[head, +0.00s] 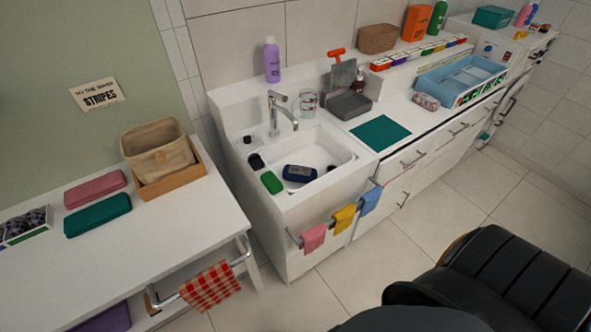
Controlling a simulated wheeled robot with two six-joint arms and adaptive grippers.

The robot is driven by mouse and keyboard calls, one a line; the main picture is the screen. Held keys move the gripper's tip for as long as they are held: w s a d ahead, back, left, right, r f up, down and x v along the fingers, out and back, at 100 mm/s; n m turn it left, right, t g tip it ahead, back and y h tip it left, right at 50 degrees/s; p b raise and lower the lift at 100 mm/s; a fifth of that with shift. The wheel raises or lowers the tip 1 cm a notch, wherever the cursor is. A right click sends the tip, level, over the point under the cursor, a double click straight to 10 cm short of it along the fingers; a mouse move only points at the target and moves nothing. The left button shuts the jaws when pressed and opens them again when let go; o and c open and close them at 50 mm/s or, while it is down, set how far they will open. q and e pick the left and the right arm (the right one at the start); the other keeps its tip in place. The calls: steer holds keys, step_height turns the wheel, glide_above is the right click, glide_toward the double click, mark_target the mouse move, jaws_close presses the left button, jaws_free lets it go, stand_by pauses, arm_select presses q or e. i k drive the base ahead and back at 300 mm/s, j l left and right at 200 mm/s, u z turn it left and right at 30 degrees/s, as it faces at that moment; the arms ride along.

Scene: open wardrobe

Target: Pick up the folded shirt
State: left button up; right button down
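I cannot make out a thing that is clearly a folded shirt. A pink bundle (95,189) and a teal bundle (97,214), which may be folded cloth or cases, lie side by side on the white table (128,251) at the left. A flat teal square (380,133), perhaps cloth, lies on the white counter (408,119) right of the sink. Neither of my grippers is in view.
A fabric basket (157,150) in a wooden tray stands at the table's back right. A white sink (325,150) holds a dark blue object (299,173). Small towels (344,218) hang in front. A black padded chair (505,270) fills the lower right. Tiled floor (345,278) lies between.

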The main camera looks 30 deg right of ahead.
mark_target(300, 175)
steer(key=z, duration=1.35)
